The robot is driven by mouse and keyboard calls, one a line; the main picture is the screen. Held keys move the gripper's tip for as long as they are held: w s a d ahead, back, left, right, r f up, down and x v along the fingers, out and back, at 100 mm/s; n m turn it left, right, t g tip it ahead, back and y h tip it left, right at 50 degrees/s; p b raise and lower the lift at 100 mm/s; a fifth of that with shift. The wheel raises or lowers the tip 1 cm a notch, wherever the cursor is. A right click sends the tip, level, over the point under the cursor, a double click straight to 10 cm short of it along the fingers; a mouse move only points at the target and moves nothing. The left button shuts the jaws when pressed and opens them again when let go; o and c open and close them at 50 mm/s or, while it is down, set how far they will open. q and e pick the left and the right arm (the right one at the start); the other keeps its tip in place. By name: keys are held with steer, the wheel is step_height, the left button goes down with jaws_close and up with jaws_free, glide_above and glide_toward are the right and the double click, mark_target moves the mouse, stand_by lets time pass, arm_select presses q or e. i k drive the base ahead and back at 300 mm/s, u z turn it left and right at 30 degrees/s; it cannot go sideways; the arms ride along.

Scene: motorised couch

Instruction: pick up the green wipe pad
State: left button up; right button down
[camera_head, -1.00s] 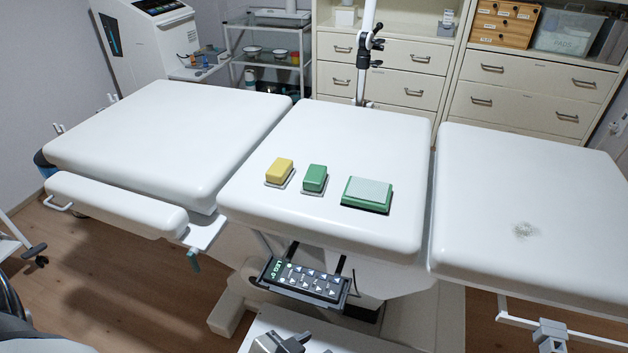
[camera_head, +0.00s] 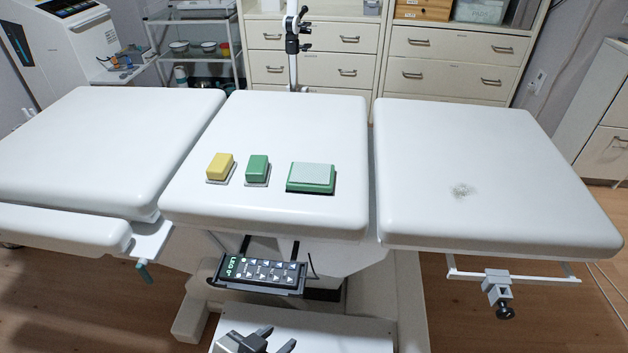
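The green wipe pad (camera_head: 257,167) is a small green block on a thin grey plate, on the middle white couch section (camera_head: 200,205). A yellow pad (camera_head: 220,166) of similar shape sits on its own plate just left of it. A flatter green box with a pale top (camera_head: 311,177) lies just right of it. My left gripper (camera_head: 278,341) shows only in part at the bottom edge, well below and in front of the couch. Its dark fingertips stand apart with nothing visible between them. My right gripper is not in view.
A control panel with buttons (camera_head: 258,272) hangs below the couch's front edge. A pole (camera_head: 293,48) stands behind the couch.

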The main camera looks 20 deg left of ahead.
mark_target(257, 174)
steer(key=z, duration=2.7)
steer(key=k, duration=0.75)
steer(key=u, duration=1.65)
